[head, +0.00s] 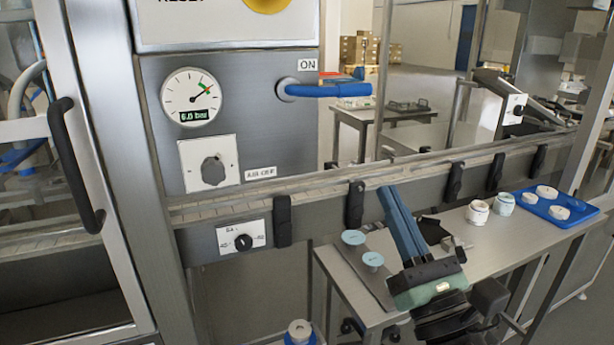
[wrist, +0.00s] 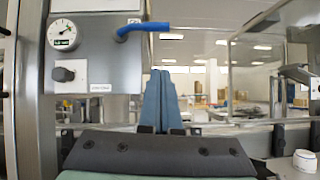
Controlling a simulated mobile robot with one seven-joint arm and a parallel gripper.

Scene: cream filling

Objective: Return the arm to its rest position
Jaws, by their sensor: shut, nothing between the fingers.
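My gripper (head: 391,198) shows in the head view at right of centre, above the metal side table (head: 323,262), with its long blue fingers pointing up and away toward the conveyor. In the wrist view my gripper (wrist: 160,75) points straight ahead with its two blue fingers together. It is shut and empty. The fingers overlap the conveyor (head: 300,192) in the head view; I cannot tell how far apart they are. The machine panel (head: 245,130) with its blue-handled valve stands beyond, to the left.
Two jars (head: 477,212) and a blue tray (head: 541,207) with white lids are at the table's right. Two blue-grey discs (head: 353,237) are at its left. A white jar (head: 299,330) stands low in front. A black door handle (head: 75,160) juts out at left.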

